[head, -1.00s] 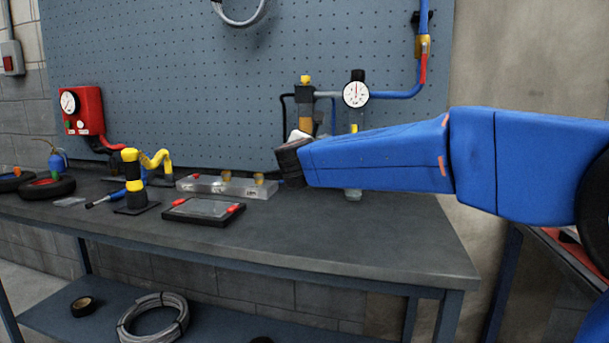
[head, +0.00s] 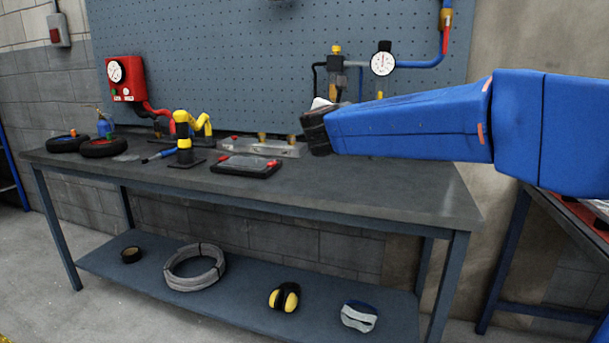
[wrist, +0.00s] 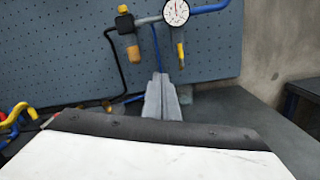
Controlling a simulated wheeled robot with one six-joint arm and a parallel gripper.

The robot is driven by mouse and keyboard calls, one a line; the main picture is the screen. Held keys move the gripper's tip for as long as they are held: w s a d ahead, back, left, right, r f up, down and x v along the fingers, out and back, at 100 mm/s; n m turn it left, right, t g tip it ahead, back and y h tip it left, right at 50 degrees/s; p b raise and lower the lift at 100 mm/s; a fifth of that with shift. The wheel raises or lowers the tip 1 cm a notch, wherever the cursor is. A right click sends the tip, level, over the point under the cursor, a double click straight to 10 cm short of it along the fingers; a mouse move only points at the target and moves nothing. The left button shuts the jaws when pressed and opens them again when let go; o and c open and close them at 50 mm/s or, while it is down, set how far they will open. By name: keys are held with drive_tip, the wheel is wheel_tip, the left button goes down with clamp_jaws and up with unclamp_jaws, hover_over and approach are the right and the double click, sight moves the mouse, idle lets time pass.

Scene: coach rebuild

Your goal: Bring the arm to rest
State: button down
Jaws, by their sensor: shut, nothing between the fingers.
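My blue arm (head: 410,120) reaches in from the right in the head view, held above the right part of the workbench (head: 390,185). Its dark wrist end (head: 316,131) points left, toward the pegboard. In the wrist view my gripper (wrist: 161,78) shows as two grey fingers close together. They are shut with nothing between them. The fingers point toward the pegboard, below the round gauge (wrist: 176,11). In the head view the fingers are hidden behind the wrist.
The lower shelf holds a cable coil (head: 194,268) and yellow ear muffs (head: 284,297).

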drive_tip(key=s+d+f+m+g+y, duration=0.2)
drive_tip(key=s+d+f+m+g, duration=0.2)
drive_tip(key=s+f+m, duration=0.5)
drive_tip(key=s+d+f+m+g+y, duration=0.2)
drive_tip(key=s+d+f+m+g, duration=0.2)
drive_tip(key=s+f, duration=1.1)
drive_tip(key=s+d+f+m+g+y, duration=0.1)
drive_tip(key=s+d+f+m+g, duration=0.3)
drive_tip(key=s, duration=1.8)
drive_tip(key=d+f+m, duration=0.5)
drive_tip(key=f+m, duration=0.3)
drive_tip(key=m, duration=0.3)
drive_tip(key=shift+d+f+m+g+y, duration=0.15)
drive_tip(key=shift+f+m+g+y, duration=0.15)
drive_tip(key=shift+g+y, duration=0.1)
drive_tip(key=shift+r, duration=0.1)
